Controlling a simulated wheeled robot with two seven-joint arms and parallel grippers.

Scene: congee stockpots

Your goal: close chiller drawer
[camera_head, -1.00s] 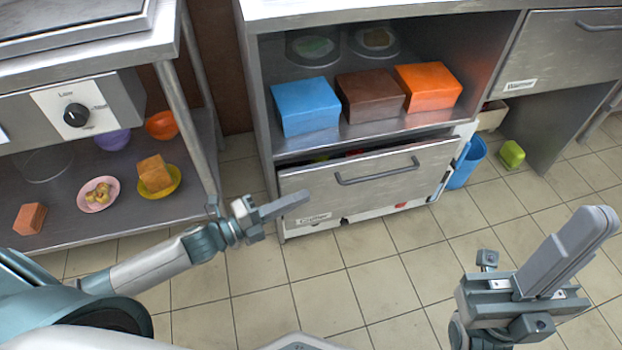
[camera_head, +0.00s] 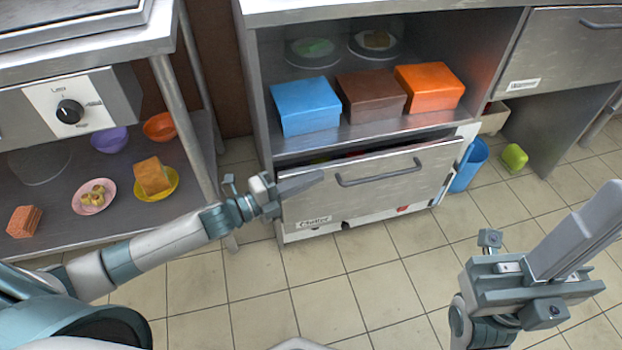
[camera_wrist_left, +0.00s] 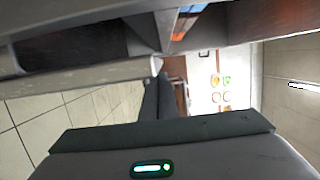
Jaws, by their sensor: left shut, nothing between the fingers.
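The chiller drawer (camera_head: 375,203) is a grey metal front with a dark bar handle (camera_head: 380,172) and a "Chiller" label. It stands a little open below the shelf, with a dark gap along its top edge where some coloured items show. My left gripper (camera_head: 318,178) is shut and empty, its fingertips at the left part of the drawer front, left of the handle. I cannot tell whether they touch it. In the left wrist view the shut fingers (camera_wrist_left: 162,90) point along a metal edge. My right gripper (camera_head: 600,215) is at the lower right, away from the drawer; its fingers look together.
Blue (camera_head: 306,106), brown (camera_head: 371,97) and orange (camera_head: 429,86) boxes sit on the shelf above the drawer. A blue bin (camera_head: 468,167) stands right of it. A steel table leg (camera_head: 187,110) stands left. The tiled floor in front is clear.

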